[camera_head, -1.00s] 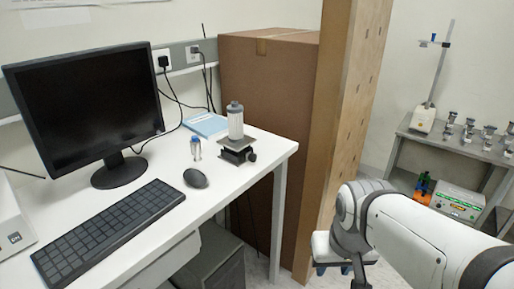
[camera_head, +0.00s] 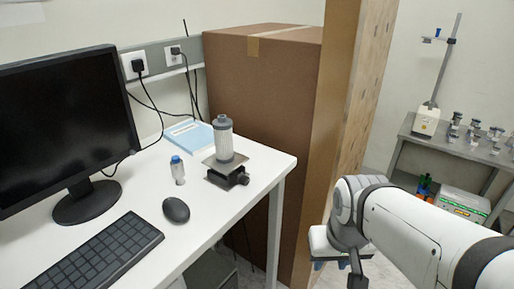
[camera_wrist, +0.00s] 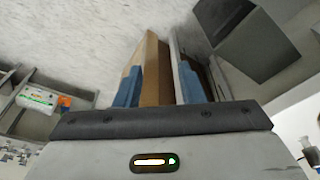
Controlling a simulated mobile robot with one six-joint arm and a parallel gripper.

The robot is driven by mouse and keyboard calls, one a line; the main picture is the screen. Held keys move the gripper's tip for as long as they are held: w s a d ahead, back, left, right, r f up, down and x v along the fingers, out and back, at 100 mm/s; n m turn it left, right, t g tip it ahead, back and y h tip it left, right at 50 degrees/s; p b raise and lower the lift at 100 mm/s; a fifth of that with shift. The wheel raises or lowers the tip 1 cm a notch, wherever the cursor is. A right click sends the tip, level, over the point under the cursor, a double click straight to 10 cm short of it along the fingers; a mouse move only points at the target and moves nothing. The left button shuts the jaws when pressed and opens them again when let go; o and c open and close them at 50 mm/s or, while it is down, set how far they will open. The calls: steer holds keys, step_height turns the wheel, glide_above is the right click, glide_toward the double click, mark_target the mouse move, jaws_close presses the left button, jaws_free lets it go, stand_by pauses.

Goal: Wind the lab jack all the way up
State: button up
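The lab jack (camera_head: 227,173) stands near the right end of the white desk in the head view. Its top plate is low, close above its dark base. Its dark knob (camera_head: 243,180) points to the right front. A clear cylinder with grey ends (camera_head: 223,141) stands upright on the plate. My gripper (camera_wrist: 160,88) shows two blue-padded fingers apart with nothing between them in the wrist view. In the head view my arm hangs at the lower right, beyond the desk's right end and well apart from the jack. The wrist view does not show the jack.
A small blue-capped vial (camera_head: 178,170), a mouse (camera_head: 176,210), a keyboard (camera_head: 95,262) and a monitor (camera_head: 62,130) share the desk (camera_head: 215,215). A blue booklet (camera_head: 189,135) lies behind. A tall cardboard box (camera_head: 262,110) stands beyond the desk. A wooden panel (camera_head: 345,120) rises beside it.

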steer(key=a+f+m+g+y+b, duration=0.1)
steer(key=a+f+m+g+y, duration=0.1)
steer(key=a+f+m+y, duration=0.3)
steer(key=m+t+y+b, duration=0.4)
steer(key=m+t+y, duration=0.6)
steer(key=m, duration=0.8)
glide_toward(248, 182)
steer(key=shift+t+h, duration=0.3)
steer(key=x, duration=0.8)
steer(key=shift+s+a+r, duration=0.1)
steer(key=shift+s+a, duration=0.1)
steer(key=shift+s, duration=0.1)
steer(key=shift+c, duration=0.6)
